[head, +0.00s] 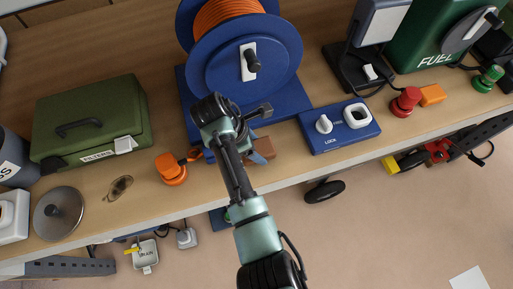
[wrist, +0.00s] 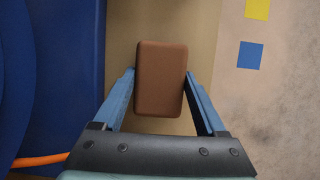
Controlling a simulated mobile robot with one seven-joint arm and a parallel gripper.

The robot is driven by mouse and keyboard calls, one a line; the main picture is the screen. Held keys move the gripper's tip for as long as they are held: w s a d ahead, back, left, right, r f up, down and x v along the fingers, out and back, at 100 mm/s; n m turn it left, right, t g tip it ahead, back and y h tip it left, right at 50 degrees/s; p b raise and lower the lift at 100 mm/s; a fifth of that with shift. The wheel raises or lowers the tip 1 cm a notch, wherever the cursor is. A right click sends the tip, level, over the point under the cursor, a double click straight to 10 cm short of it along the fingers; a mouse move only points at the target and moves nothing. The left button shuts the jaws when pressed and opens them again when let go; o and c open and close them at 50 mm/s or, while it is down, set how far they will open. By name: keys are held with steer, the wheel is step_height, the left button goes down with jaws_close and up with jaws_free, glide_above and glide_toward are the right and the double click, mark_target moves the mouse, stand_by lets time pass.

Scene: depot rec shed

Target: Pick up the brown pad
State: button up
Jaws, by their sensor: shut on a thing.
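The brown pad (wrist: 160,78) is a small rounded block in the middle of the wrist view, over the wooden bench top. My gripper (wrist: 160,88) has one blue finger on each side of it and is shut on it. In the head view the pad (head: 265,147) shows at the bench's front part, partly hidden by my gripper (head: 262,152) and arm. I cannot tell whether the pad still touches the bench.
A blue cable reel (head: 222,62) with orange cable stands just behind my gripper. A blue lock panel (head: 338,139) is to the right, an orange knob (head: 171,170) to the left. The bench's front edge (head: 300,178) is close.

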steer(key=shift+s+d+r+b, duration=0.1)
steer(key=shift+s+r+b, duration=0.25)
steer(key=shift+r, duration=0.6)
steer(key=s+d+b, duration=0.1)
steer(key=s+d, duration=0.1)
steer(key=s, duration=0.6)
steer(key=s+d+b, duration=0.1)
steer(key=s+d, duration=0.2)
steer(key=s, duration=0.5)
steer(key=shift+s+d+r+b, duration=0.15)
steer(key=shift+s+d+b, duration=0.05)
steer(key=shift+b, duration=0.1)
